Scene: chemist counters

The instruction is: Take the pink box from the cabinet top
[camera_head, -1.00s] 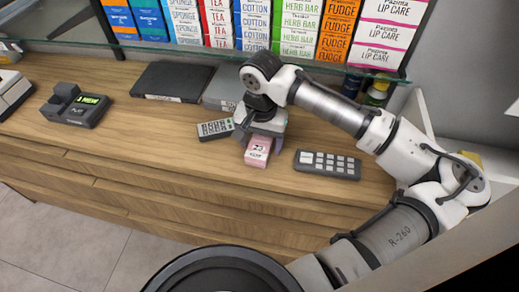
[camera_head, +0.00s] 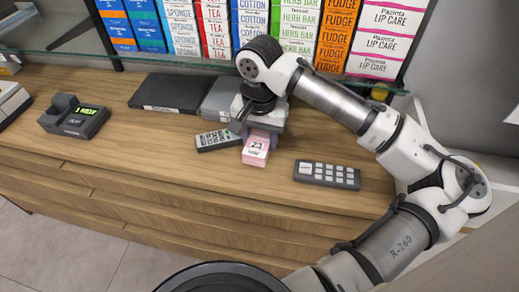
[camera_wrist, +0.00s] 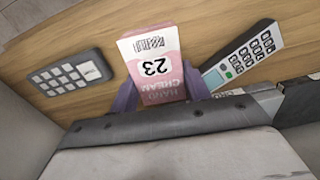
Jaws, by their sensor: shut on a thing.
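The pink box (camera_head: 257,147) is on the wooden cabinet top (camera_head: 200,177), near its front edge, below my arm in the head view. In the wrist view the pink box (camera_wrist: 152,62) shows a large "23" and "HAND CREAM" upside down. My gripper (camera_head: 258,130) is shut on the box, with a finger on each side of it in the wrist view (camera_wrist: 158,98). Part of the box is hidden by the gripper body. I cannot tell whether the box still touches the wood.
Shelved product boxes (camera_head: 290,25) rise behind.

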